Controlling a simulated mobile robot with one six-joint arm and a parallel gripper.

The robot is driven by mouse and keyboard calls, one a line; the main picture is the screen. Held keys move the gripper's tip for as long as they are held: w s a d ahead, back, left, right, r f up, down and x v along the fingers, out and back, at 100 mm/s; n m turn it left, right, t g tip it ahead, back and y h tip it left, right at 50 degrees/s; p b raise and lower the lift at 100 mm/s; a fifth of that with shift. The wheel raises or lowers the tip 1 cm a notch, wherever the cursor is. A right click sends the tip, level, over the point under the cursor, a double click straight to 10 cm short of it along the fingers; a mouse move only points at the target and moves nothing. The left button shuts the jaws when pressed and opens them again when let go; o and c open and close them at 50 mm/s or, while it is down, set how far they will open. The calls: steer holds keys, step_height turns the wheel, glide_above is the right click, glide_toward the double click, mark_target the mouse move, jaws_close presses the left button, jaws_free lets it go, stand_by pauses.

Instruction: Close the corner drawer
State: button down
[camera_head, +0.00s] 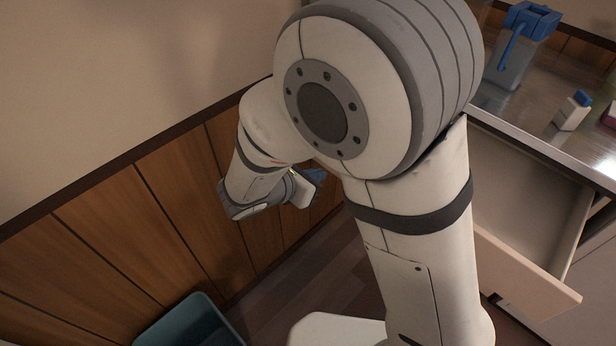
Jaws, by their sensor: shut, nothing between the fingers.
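The corner drawer (530,275) stands pulled out under the counter at the right, with its pale, empty-looking inside showing from above. Its left part is hidden behind my arm. My gripper (316,175) is small and partly hidden at the end of my wrist, left of the drawer and in front of the wood panelling. It is shut and holds nothing. It is clearly apart from the visible part of the drawer.
The counter (545,135) above the drawer holds a clear jug with a blue lid (515,50) and a small blue-capped container (572,110). A teal bin (190,325) stands at the bottom left by the wood-panelled wall (130,220). Dark floor shows between bin and drawer.

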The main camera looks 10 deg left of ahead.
steer(key=r+b+x, duration=0.1)
steer(key=x, duration=0.7)
steer(key=shift+w+d+r+b, duration=0.2)
steer(key=shift+w+d+b, duration=0.15)
steer(key=shift+w+d, duration=0.25)
steer(key=shift+a, duration=0.1)
